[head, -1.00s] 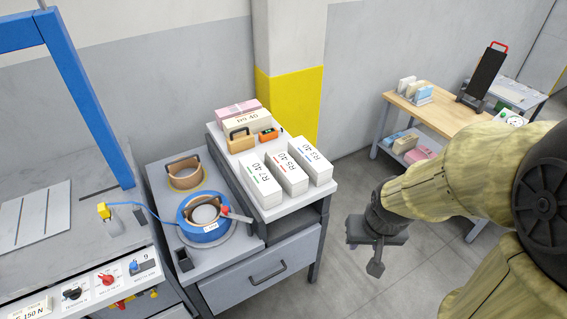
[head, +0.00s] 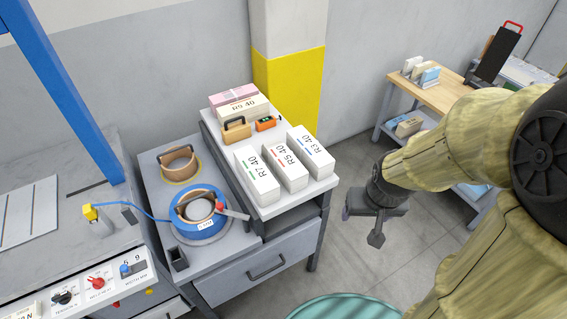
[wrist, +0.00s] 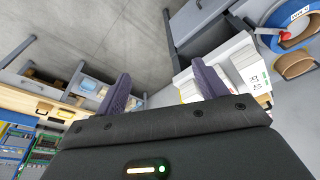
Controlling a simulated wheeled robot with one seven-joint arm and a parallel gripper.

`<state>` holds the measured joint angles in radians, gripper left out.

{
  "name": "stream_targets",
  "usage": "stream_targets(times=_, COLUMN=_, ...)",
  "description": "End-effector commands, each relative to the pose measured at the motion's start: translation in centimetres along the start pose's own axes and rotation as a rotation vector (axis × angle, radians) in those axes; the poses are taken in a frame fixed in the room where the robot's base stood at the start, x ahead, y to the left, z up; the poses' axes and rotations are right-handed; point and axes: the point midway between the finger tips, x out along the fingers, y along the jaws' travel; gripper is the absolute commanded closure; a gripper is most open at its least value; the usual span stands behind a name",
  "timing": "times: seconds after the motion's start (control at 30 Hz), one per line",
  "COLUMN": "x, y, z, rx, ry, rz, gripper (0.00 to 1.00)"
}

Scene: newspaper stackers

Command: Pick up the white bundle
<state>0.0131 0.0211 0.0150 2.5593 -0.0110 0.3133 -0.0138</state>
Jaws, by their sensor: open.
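Three long white bundles lie side by side on the white top of the grey drawer cabinet (head: 293,199) in the head view. They are marked R7 40 (head: 262,189), R5 40 (head: 292,178) and R3 40 (head: 316,164), with green, red and blue marks. My gripper (head: 376,239) hangs over the floor to the right of the cabinet, apart from the bundles. In the wrist view my gripper (wrist: 161,80) has its two fingers spread with nothing between them. White bundles (wrist: 240,58) show beyond the right finger, partly hidden by it.
Behind the white bundles are a cream bundle (head: 243,106), a pink bundle (head: 232,96), a tan block with a handle (head: 236,131) and an orange device (head: 266,124). Tape rolls (head: 202,226) stand left. A teal round thing (head: 345,308) is at the bottom edge.

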Motion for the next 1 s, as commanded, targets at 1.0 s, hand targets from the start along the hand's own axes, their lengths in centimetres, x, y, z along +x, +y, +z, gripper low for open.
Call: stream_targets(times=1.0, x=11.4, y=-9.8, z=-13.2, rx=-0.441, ry=0.903, rz=-0.394, gripper=0.13)
